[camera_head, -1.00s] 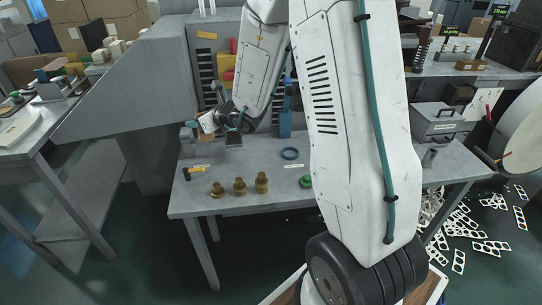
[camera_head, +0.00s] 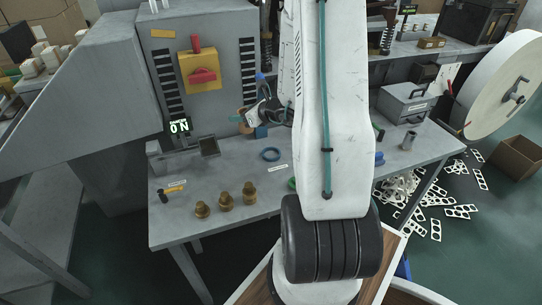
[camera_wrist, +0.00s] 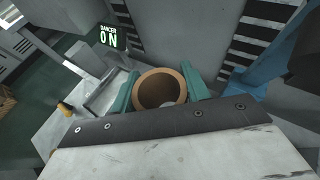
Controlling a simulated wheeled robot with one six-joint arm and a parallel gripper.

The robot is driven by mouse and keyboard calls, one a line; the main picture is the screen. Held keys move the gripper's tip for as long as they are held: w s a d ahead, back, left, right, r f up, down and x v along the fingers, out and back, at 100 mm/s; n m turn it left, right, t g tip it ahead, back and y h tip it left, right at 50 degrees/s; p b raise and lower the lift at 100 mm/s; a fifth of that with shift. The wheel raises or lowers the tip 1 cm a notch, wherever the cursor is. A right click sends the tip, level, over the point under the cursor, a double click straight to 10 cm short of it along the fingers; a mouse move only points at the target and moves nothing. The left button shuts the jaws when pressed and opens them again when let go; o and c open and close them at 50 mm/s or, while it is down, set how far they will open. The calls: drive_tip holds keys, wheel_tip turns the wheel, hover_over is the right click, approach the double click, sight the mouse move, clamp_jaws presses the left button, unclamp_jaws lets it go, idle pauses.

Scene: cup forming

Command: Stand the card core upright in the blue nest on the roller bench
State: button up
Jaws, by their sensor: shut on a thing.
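My gripper (camera_head: 243,119) is above the back of the roller bench (camera_head: 225,176), behind and left of the blue ring-shaped nest (camera_head: 270,159) in the head view. In the wrist view its two teal fingers (camera_wrist: 162,90) are shut on the card core (camera_wrist: 163,71), a brown hollow tube, one finger on each side. The core's open end and dark inside face the wrist camera. In the head view the core is small and partly hidden by the gripper. The nest lies flat on the bench top, apart from the core, and appears empty.
Several brass pieces (camera_head: 225,200) stand near the bench's front edge. A grey machine with a yellow panel (camera_head: 199,71) and a lit ON sign (camera_head: 179,126) rises behind. A grey box (camera_head: 405,103) stands at right. My arm hides part of the bench.

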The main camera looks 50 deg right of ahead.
drive_tip(key=s+d+f+m, duration=0.1)
drive_tip(key=s+d+f, duration=0.1)
drive_tip(key=s+d, duration=0.4)
drive_tip(key=shift+h, duration=0.4)
drive_tip(key=shift+s+a+f, duration=0.1)
drive_tip(key=shift+s+f, duration=0.05)
drive_tip(key=shift+f, duration=1.45)
drive_tip(key=shift+s+a+f, duration=0.1)
drive_tip(key=shift+a+f, duration=0.05)
drive_tip(key=shift+f, duration=1.5)
drive_tip(key=shift+s+a+f, duration=0.1)
drive_tip(key=shift+s+f, duration=0.05)
drive_tip(key=shift+f, duration=1.45)
drive_tip(key=o, duration=1)
drive_tip(key=shift+f, duration=0.15)
